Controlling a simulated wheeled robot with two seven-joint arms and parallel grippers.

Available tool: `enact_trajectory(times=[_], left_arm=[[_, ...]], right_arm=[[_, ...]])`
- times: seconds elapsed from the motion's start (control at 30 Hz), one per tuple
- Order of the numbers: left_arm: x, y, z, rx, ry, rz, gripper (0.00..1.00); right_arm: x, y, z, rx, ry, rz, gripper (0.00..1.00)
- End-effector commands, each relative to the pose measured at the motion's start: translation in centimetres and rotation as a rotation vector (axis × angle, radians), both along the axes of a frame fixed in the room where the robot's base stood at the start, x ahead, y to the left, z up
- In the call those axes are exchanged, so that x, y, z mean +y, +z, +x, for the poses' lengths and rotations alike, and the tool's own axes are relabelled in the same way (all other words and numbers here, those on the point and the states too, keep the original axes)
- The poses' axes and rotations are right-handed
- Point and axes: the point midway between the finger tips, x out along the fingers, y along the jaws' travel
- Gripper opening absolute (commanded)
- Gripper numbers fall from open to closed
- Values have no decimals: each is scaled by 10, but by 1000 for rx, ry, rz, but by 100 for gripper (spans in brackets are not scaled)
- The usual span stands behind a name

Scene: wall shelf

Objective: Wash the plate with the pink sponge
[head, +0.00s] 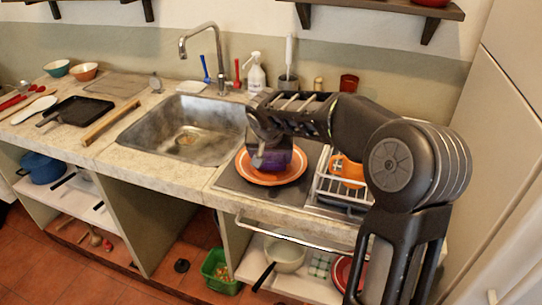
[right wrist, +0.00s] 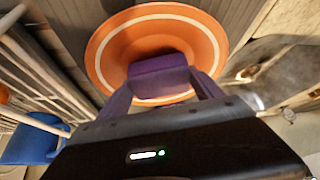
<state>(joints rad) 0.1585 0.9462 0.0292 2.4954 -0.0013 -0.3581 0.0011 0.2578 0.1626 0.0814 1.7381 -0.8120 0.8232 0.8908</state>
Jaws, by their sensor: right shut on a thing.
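The orange plate (head: 275,181), with a pale ring near its rim, lies on the grey drainboard right of the sink. It also shows in the right wrist view (right wrist: 112,58). My right gripper (head: 268,157) is over the plate, pointing down, shut on a purple-looking sponge (right wrist: 158,78). In the wrist view the sponge sits between the fingers in front of the plate. I cannot tell whether it touches the plate. The gripper and sponge hide part of the plate. My left gripper is not in view.
The sink (head: 185,130) with its faucet (head: 220,60) is left of the plate. A white dish rack (head: 325,192) holding an orange item (head: 347,170) stands close on the right. A soap bottle (head: 256,75) is behind. A wooden board (head: 110,122) and black pan (head: 80,110) lie further left.

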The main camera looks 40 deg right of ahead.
Motion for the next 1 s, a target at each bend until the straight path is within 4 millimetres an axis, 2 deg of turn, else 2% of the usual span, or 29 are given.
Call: enact_trajectory(times=[0.4, 1.0], left_arm=[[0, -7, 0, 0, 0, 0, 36], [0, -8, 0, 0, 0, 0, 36]], right_arm=[[0, -6, 0, 0, 0, 0, 43], [-6, -5, 4, 0, 1, 0, 43]])
